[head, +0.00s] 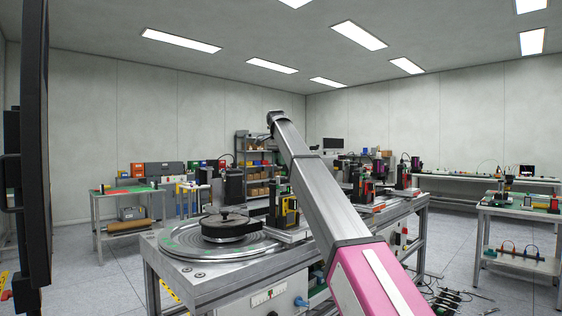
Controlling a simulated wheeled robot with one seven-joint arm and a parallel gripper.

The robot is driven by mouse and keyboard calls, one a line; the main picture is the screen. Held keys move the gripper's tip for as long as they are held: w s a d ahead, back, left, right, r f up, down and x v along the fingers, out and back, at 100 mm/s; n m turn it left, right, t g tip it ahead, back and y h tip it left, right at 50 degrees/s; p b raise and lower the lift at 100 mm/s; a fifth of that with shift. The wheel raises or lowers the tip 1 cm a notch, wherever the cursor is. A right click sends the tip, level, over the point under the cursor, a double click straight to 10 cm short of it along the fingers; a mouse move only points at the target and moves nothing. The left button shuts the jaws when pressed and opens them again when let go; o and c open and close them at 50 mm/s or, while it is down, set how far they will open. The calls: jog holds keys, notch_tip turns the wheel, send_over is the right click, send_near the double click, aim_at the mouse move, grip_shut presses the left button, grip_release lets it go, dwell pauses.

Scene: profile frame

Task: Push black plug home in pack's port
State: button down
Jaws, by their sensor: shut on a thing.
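My arm reaches up across the middle of the head view, from a pink link at the lower right to a dark joint at the top. My gripper cannot be made out in this view. I cannot pick out the black plug, the pack or its port. What lies behind my arm on the bench is hidden.
A metal workbench (191,271) stands ahead, with a round turntable (180,240) carrying a dark disc (230,229). A black and yellow device (289,212) stands beside the disc. Side tables stand left (124,192) and right (514,211). Loose tools lie on the floor at lower right.

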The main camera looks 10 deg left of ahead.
jog(key=shift+f, duration=0.15)
jog(key=shift+f, duration=0.95)
jog(key=shift+f, duration=1.05)
dwell(1.5)
jog(key=c, duration=0.9)
grip_release()
jog(key=shift+c, duration=0.2)
jog(key=shift+r, duration=0.15)
